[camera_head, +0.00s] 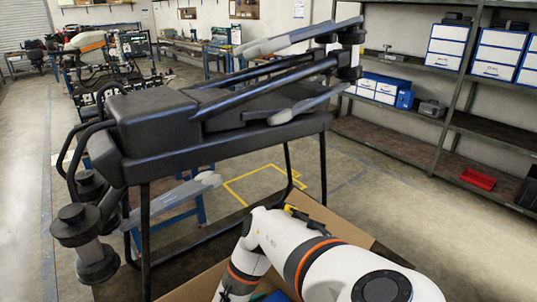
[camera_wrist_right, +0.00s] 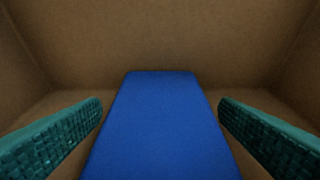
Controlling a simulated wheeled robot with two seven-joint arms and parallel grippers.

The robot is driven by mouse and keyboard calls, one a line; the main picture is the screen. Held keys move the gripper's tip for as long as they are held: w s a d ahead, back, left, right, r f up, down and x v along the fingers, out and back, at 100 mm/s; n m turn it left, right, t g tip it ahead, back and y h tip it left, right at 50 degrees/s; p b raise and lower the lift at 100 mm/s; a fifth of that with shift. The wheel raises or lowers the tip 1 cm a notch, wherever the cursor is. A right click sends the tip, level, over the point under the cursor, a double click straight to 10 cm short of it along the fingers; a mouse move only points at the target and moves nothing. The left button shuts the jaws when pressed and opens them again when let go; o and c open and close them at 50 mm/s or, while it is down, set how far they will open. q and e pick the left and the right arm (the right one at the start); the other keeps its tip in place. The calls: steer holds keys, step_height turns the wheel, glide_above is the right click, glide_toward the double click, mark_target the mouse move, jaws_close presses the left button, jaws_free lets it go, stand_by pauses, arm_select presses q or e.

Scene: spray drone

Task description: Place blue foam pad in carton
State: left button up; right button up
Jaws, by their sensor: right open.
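The blue foam pad (camera_wrist_right: 160,125) lies inside the carton in the right wrist view. The brown carton (camera_wrist_right: 160,35) surrounds it, with walls on the far side and both sides. My right gripper (camera_wrist_right: 160,115) is open, with one green textured finger on each side of the pad and a gap to each. In the head view the carton (camera_head: 335,217) stands at the bottom centre, mostly hidden behind my right arm. My right arm reaches down into it, and its fingers are hidden there. My left gripper is not in view.
A large dark spray drone (camera_head: 190,115) with folded arms and propellers stands on legs behind and left of the carton. Shelves (camera_head: 440,115) with white and blue boxes and a red bin (camera_head: 477,178) stand at the right. Open floor (camera_head: 400,205) lies between.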

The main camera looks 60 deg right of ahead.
steer(key=b+v, duration=0.2)
steer(key=v, duration=0.4)
steer(key=shift+w+a+r, duration=0.1)
steer(key=shift+a, duration=0.3)
steer(key=shift+a+r, duration=0.25)
steer(key=shift+a, duration=0.05)
